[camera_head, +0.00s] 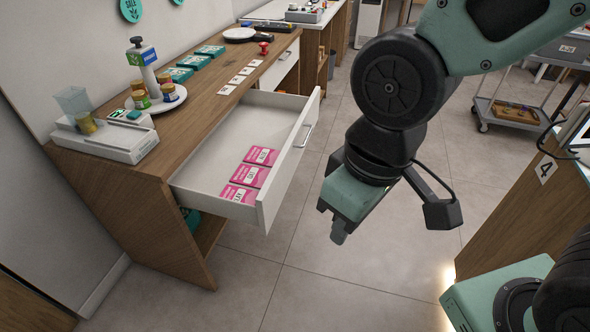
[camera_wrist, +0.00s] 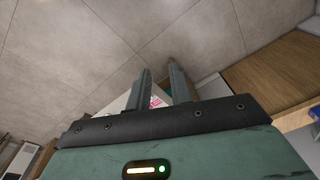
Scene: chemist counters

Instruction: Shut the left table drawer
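The left table drawer (camera_head: 284,176) is white and pulled well out of the wooden counter (camera_head: 130,190). Several pink packets (camera_head: 250,175) lie inside it. Its bar handle (camera_head: 304,136) is on the front panel. My gripper (camera_head: 338,234) hangs in front of the drawer, to the right of it in the head view, and does not touch it. In the wrist view my gripper (camera_wrist: 158,72) has its two fingers apart with nothing between them. Part of the drawer (camera_wrist: 117,105) and some pink show behind the fingers.
A second white drawer (camera_head: 279,70) farther along the counter looks shut. A scale (camera_head: 105,138), a plate with bottles and several boxes stand on the counter top. The floor (camera_head: 330,270) in front is clear. Another wooden counter (camera_head: 540,200) stands at the right.

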